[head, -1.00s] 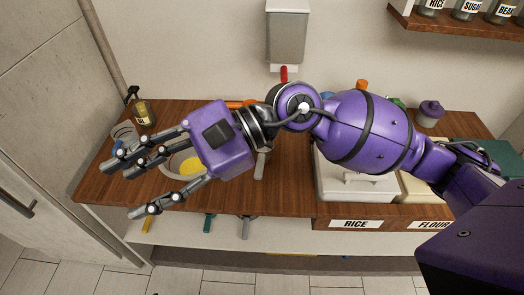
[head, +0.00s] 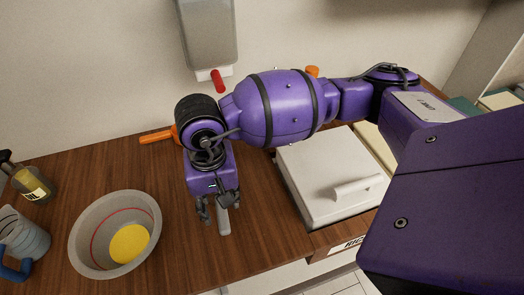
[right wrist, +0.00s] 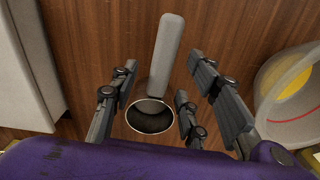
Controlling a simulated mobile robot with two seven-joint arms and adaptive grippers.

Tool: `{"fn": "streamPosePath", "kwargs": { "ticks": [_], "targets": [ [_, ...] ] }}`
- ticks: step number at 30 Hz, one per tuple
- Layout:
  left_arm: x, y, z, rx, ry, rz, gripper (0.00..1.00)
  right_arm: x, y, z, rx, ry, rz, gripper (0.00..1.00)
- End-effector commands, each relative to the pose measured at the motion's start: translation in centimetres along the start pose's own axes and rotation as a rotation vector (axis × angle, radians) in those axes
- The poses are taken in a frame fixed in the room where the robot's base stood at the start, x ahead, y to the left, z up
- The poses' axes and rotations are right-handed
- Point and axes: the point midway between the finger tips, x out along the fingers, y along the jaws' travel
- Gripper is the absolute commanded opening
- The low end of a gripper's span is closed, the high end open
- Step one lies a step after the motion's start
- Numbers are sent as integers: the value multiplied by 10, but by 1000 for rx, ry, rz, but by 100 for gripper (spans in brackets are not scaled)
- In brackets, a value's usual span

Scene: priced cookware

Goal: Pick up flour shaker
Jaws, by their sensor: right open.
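A round metal cup with a dark hollow inside (right wrist: 151,117) shows in the right wrist view, with a grey handle (right wrist: 167,50) reaching away from it. I take it to be the flour shaker, though no label shows. In the head view the grey handle (head: 224,222) shows below my right gripper (head: 217,208), which hides the cup. My right gripper is open, pointing down, and its fingers (right wrist: 155,85) lie on both sides of the cup in the right wrist view. I cannot tell whether they touch it. My left gripper is in neither view.
A grey bowl (head: 82,243) with a yellow content stands to the left, beside a measuring jug (head: 30,238) and an oil bottle (head: 35,187). A white lidded bin (head: 318,172) is to the right. An orange-handled tool (head: 157,137) lies behind, below a wall dispenser (head: 207,35).

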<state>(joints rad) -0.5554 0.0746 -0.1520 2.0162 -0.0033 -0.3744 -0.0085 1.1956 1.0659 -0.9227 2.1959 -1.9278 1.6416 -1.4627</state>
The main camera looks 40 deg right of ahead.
Motion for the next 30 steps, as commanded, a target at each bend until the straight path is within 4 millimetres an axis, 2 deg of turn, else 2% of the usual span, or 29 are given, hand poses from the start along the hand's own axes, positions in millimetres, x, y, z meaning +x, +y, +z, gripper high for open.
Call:
{"fn": "streamPosePath", "kwargs": {
  "ticks": [7,16,25,30],
  "targets": [
    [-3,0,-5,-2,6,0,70,34,0,3,0,-2,-1,42],
    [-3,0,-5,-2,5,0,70,38,-1,3,0,-1,-2,41],
    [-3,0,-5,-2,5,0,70,37,-1,2,-1,0,-3,2],
    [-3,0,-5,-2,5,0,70,36,-1,2,-1,1,-3,0]
  ]
}}
